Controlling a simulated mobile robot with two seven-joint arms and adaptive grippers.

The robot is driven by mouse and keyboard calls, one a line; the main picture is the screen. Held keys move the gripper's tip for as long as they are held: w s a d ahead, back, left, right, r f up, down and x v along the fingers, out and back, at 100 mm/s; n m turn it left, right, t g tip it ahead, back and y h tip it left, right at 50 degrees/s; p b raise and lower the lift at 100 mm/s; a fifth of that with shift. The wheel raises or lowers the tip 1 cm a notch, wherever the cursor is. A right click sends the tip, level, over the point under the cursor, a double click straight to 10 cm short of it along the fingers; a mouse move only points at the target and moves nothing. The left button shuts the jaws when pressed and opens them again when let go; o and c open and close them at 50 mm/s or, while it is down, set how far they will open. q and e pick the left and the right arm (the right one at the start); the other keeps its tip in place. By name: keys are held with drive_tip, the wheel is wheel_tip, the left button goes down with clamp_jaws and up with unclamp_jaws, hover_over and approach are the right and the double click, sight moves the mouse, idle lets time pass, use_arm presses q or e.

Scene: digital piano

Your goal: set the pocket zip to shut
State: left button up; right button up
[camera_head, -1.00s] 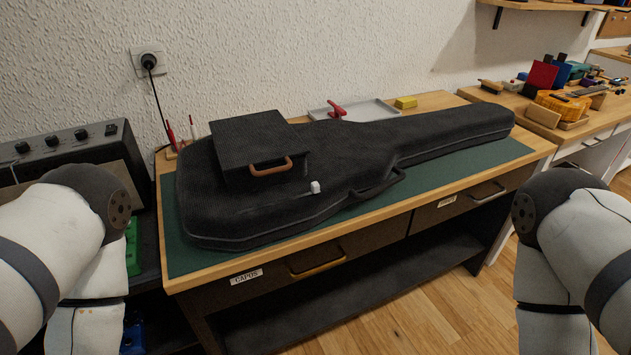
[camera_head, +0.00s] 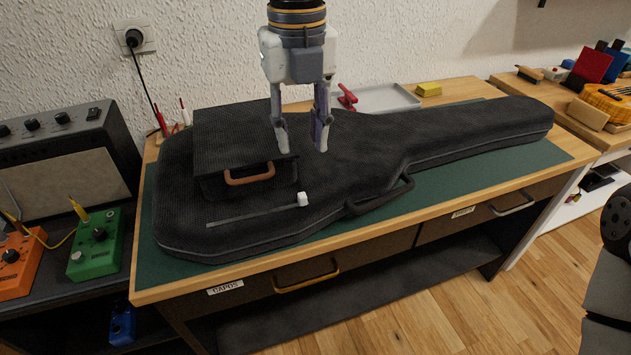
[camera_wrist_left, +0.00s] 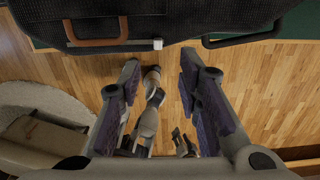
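The zip pull (camera_head: 303,199) is a small white block on the front of the black guitar case (camera_head: 450,135). It stands at the right end of a thin grey zip track (camera_head: 255,216), which runs left below the raised black pocket box (camera_head: 235,135) with a brown handle (camera_head: 249,174). In the left wrist view the zip pull (camera_wrist_left: 157,44) shows at the case's edge, ahead of the fingers. My left gripper (camera_head: 301,150) points down, open and empty, above the case and behind the pull, not touching it.
The case lies on a green mat (camera_head: 480,178) on a wooden bench. A grey tray (camera_head: 385,98) and a yellow block (camera_head: 428,89) sit behind it. An amplifier (camera_head: 65,160) and pedals stand at the left. The case handle (camera_head: 385,198) sticks out at the front.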

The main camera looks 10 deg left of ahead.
sight(302, 194)
use_arm(q)
drive_tip(key=f, duration=1.1)
drive_tip(key=shift+s, duration=0.2)
clamp_jaws()
